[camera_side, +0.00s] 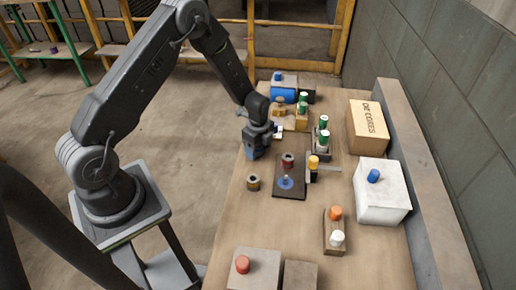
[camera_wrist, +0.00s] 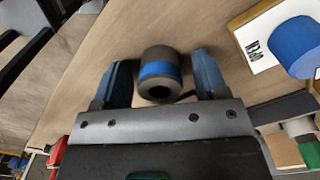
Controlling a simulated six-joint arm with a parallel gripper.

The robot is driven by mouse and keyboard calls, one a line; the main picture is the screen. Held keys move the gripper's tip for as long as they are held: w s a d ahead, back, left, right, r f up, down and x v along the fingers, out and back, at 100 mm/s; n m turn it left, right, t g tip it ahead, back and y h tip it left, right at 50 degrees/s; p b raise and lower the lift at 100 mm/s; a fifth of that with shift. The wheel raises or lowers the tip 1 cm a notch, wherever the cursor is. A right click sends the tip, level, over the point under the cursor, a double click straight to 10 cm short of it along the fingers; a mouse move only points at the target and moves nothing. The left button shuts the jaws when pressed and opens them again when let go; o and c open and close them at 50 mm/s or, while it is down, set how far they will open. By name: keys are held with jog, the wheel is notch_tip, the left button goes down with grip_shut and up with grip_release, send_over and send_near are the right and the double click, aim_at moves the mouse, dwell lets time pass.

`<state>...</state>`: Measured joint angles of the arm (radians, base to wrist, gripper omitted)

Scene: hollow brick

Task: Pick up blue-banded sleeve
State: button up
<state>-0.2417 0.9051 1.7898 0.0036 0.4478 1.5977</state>
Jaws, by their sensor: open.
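The blue-banded sleeve (camera_wrist: 157,70) is a short dark grey-brown hollow cylinder with a blue band, its dark bore facing the camera in the wrist view. My gripper (camera_wrist: 163,66) is open, with one blue finger on each side of the sleeve and a visible gap on both sides. Nothing is gripped. In the side view my gripper (camera_side: 256,154) points down over the table's left edge area and the sleeve cannot be made out there, likely hidden by the gripper.
Another sleeve (camera_side: 253,183) stands in front of my gripper. A dark plate (camera_side: 290,192) to the right bears a red-banded sleeve (camera_side: 288,160). A white card (camera_wrist: 258,50) and a blue cylinder (camera_wrist: 291,46) lie to the right in the wrist view.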

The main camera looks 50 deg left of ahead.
jog(key=shift+c, duration=0.4)
jog(key=c, duration=1)
jog(key=shift+r, duration=0.15)
